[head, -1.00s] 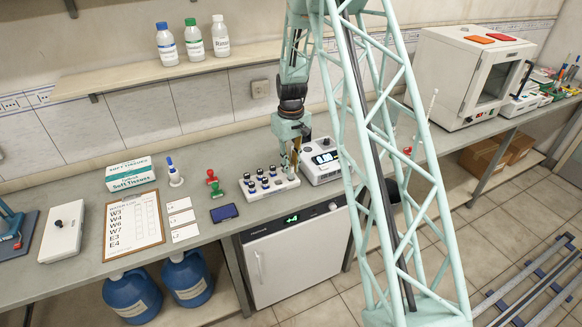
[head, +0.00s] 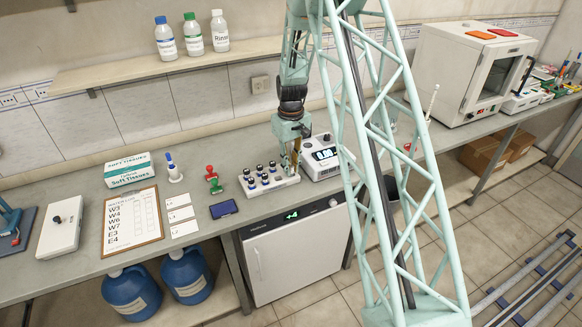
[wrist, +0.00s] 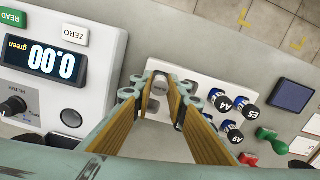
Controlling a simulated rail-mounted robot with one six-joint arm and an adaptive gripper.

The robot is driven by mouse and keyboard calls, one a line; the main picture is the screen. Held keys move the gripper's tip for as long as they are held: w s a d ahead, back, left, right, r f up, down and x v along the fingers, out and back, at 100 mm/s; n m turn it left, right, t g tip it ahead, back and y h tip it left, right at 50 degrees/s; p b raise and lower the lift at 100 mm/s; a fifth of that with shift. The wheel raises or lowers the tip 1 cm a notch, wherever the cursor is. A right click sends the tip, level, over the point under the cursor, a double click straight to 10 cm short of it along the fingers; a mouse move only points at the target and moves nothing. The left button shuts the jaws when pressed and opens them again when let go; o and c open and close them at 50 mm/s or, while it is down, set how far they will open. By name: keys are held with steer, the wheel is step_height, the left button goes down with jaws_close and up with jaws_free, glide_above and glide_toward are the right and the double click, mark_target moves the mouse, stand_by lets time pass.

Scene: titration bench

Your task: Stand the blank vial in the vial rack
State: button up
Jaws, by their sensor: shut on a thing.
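The vial rack (head: 284,182) is a white block on the bench, beside the meter. Several dark-capped vials (head: 262,176) stand in its left part. The wrist view shows the rack (wrist: 203,84) with capped vials (wrist: 222,103) labelled A4, A9 and E5, and openings near my fingertips. My gripper (head: 291,166) is over the rack's right end, pointing down. In the wrist view my gripper (wrist: 174,98) has its wooden-faced fingers closed in on a thing, taken to be the blank vial.
The white meter (head: 323,158) reading 0.00 stands close right of the rack. A dark blue flat device (head: 223,209) and a red-handled stamp (head: 212,174) are to the left. A shelf (head: 150,82) with bottles is above. Bare bench lies behind the rack.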

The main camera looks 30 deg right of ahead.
stand_by(0.3)
steer(key=o, duration=0.8)
steer(key=shift+o, duration=0.2)
steer(key=o, duration=0.5)
steer(key=shift+r, duration=0.1)
steer(key=shift+r+p, duration=1.05)
steer(key=shift+r, duration=1.8)
